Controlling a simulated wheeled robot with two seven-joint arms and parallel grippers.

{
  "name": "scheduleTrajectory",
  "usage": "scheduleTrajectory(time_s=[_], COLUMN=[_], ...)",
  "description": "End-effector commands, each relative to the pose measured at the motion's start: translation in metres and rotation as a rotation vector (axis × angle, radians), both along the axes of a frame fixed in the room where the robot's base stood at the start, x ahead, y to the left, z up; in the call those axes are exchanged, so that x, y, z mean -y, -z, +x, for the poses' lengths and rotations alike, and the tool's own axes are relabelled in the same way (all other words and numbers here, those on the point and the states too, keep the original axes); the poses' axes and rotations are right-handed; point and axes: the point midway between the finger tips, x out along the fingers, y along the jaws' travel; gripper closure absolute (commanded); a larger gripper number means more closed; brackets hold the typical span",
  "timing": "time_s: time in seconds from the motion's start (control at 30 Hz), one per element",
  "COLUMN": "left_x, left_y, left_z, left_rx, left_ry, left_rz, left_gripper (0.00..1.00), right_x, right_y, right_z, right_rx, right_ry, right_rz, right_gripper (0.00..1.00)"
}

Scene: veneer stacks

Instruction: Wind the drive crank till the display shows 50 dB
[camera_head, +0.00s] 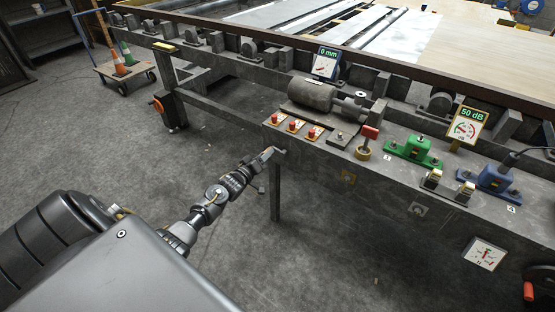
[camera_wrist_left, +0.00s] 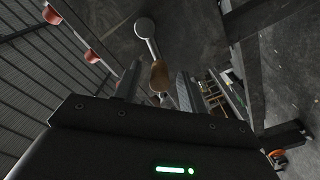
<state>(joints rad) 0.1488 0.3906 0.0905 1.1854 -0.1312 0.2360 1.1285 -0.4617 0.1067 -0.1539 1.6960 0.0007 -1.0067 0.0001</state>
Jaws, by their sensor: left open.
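The display (camera_head: 467,122) stands on the right part of the bench and reads 50 dB on green above a dial. My left gripper (camera_head: 267,154) is at the bench's front left corner, low against its edge. In the left wrist view the gripper (camera_wrist_left: 159,70) is open, one finger on each side of a crank's brown grip (camera_wrist_left: 158,78). A pale metal crank arm with a round end (camera_wrist_left: 145,28) runs up from the grip. The fingers show gaps to the grip; contact cannot be told. In the head view the crank is mostly hidden by the gripper. My right gripper is not in view.
A second display (camera_head: 326,63) reads 0 mm. Several red buttons (camera_head: 294,125), a red-topped lever (camera_head: 367,142), a green unit (camera_head: 414,150) and a blue unit (camera_head: 494,181) sit on the bench. A red-handled part (camera_head: 528,290) is at lower right.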

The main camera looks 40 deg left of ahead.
Motion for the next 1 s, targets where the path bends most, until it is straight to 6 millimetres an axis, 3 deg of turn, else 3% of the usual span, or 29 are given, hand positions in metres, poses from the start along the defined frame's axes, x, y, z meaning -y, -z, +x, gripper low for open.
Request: scheduleTrajectory(time_s=[0.17,0.7,1.0], left_x=[0.0,0.002,0.001], left_y=[-0.002,-0.002,0.0], left_z=[-0.007,-0.062,-0.07], left_rx=[-0.002,-0.001,0.0], left_ry=[-0.001,0.0,0.0], left_rz=[0.0,-0.001,0.0], left_gripper=[0.59,0.59,0.59], right_x=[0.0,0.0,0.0], right_y=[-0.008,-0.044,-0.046], right_z=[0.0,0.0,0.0], right_rx=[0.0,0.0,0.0], right_ry=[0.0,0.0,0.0], right_rz=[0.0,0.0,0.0], right_gripper=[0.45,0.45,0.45])
